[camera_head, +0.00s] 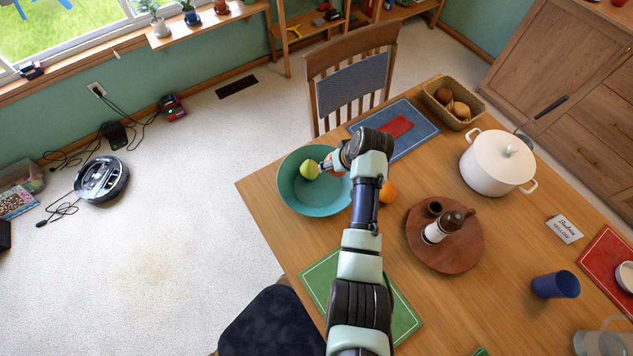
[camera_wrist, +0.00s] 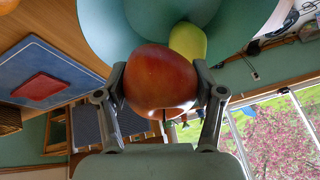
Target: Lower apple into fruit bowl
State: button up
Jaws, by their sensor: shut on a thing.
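A red apple (camera_wrist: 160,80) is held between the two fingers of my gripper (camera_wrist: 162,88), one finger on each side of it. In the head view my gripper (camera_head: 328,164) is over the right part of the teal fruit bowl (camera_head: 296,203), and the apple is mostly hidden by my wrist. The bowl also fills the top of the wrist view (camera_wrist: 110,28), beyond the apple. A yellow-green pear (camera_head: 310,170) is at the bowl; it shows behind the apple in the wrist view (camera_wrist: 188,42). How high the apple is above the bowl floor is hard to tell.
An orange (camera_head: 388,192) lies on the table right of my arm. A blue placemat (camera_head: 412,148) with a red napkin (camera_head: 397,126), a wicker basket (camera_head: 437,108), a white pot (camera_head: 492,170) and a round wooden tray (camera_head: 468,252) are further right. A chair (camera_head: 345,88) stands behind.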

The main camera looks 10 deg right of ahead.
jog(key=b, duration=0.3)
send_near(329, 182)
jog(key=shift+w+a+f, duration=0.2)
jog(key=shift+w+a, duration=0.05)
jog(key=shift+w, duration=0.2)
jog(key=shift+w+a+f, duration=0.15)
jog(key=shift+w+a, duration=0.1)
jog(key=shift+w, duration=0.2)
jog(key=shift+f+b, duration=1.5)
jog(key=shift+f, duration=0.35)
dwell(0.9)
jog(key=o, duration=1.3)
jog(key=shift+o, duration=0.2)
jog(key=v, duration=1.2)
